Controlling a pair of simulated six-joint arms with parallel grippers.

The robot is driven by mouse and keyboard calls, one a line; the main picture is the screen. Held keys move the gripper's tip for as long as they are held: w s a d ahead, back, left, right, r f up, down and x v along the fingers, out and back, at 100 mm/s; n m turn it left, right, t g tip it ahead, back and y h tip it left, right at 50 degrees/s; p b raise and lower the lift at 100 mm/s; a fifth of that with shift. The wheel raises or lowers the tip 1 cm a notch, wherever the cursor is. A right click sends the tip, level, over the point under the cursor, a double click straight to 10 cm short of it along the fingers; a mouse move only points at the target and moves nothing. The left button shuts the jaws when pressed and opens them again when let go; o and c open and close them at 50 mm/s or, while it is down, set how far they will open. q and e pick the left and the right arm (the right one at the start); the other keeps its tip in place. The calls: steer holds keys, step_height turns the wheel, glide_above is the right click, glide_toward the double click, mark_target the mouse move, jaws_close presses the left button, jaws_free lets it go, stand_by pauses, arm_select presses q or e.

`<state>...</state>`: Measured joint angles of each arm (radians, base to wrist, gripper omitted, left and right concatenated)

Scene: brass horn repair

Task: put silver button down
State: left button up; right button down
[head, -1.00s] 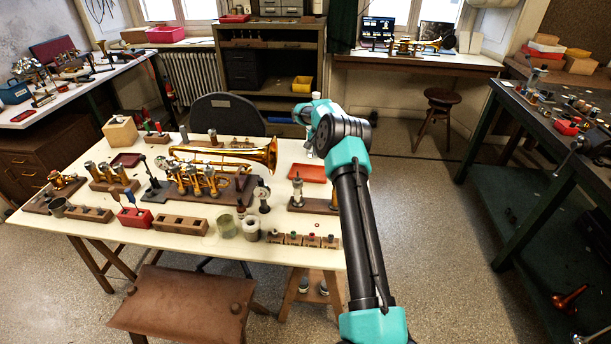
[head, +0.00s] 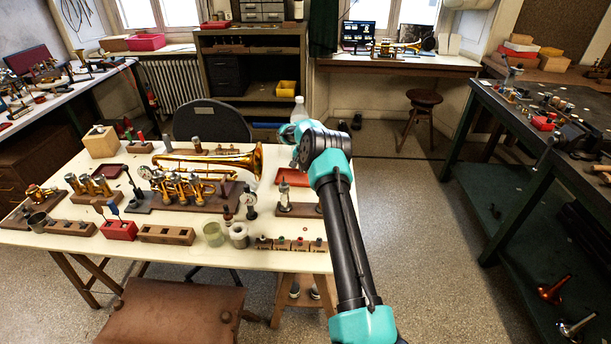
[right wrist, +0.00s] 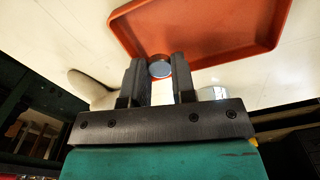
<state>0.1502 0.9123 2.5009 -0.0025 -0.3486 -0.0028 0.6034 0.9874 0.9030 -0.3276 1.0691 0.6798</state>
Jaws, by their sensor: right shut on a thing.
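My right gripper (right wrist: 160,75) is shut on the silver button (right wrist: 160,69), a small round disc with a pale blue-grey face between its two dark fingertips. In the right wrist view the button shows against the orange-red tray (right wrist: 215,32), by the tray's near edge. Whether it touches the tray I cannot tell. In the head view the tray (head: 296,177) lies on the right side of the cream table, and my right gripper (head: 294,160) is over its far side. The button is too small to make out there. My left gripper is not in view.
The brass trumpet (head: 215,163) lies on the table left of the tray. A wooden block with upright metal parts (head: 298,210) stands just in front of the tray. A clear bottle (head: 299,110) stands behind my right wrist. The tray's visible floor is bare.

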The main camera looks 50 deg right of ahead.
mark_target(306, 179)
steer(key=shift+f, duration=1.75)
steer(key=shift+f, duration=0.15)
steer(key=c, duration=1.2)
jaws_free()
step_height(306, 179, up, 12)
steer(key=shift+r, duration=0.15)
steer(key=shift+r, duration=0.1)
